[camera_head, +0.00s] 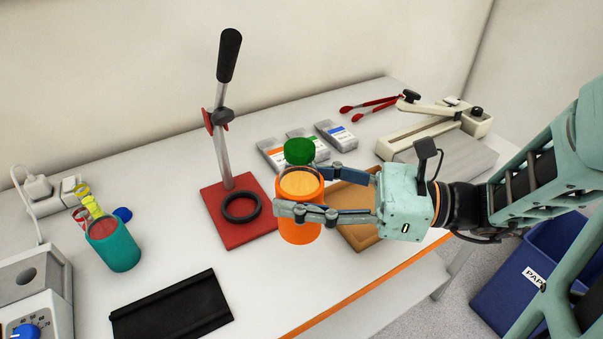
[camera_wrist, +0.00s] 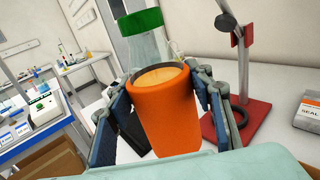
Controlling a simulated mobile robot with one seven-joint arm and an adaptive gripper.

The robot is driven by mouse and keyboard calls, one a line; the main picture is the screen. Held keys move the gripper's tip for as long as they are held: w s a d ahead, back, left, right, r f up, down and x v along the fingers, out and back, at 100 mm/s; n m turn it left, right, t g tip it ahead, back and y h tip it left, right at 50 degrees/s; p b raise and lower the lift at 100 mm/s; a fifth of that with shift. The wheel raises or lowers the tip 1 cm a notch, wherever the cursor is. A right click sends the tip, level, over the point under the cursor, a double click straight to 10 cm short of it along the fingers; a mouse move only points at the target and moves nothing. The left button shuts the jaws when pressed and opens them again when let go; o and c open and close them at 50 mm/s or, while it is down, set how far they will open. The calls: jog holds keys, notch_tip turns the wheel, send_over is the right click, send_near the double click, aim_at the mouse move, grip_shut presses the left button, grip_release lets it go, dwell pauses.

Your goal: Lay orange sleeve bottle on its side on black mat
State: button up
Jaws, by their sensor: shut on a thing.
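The orange sleeve bottle (camera_head: 300,221) has a green cap, a clear upper part and a wide orange sleeve. My gripper (camera_head: 311,191) is shut on the sleeve, with a finger on each side, and the bottle is upright or nearly so. In the wrist view the bottle (camera_wrist: 166,114) stands between the two fingers of my gripper (camera_wrist: 165,105). I cannot tell for sure whether its base is clear of the table. The black mat (camera_head: 172,307) lies empty at the front left of the table, well left of the bottle. In the wrist view part of it (camera_wrist: 132,130) shows behind the left finger.
A red-based press stand (camera_head: 239,228) with a tall lever is just left of the bottle. A brown tray (camera_head: 357,232) lies behind my gripper. A teal cup (camera_head: 113,246) stands at the left. White table (camera_head: 160,250) is free between the cup, stand and mat.

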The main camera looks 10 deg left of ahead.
jog(key=shift+r+p, duration=6.15)
jog(key=shift+f, duration=0.1)
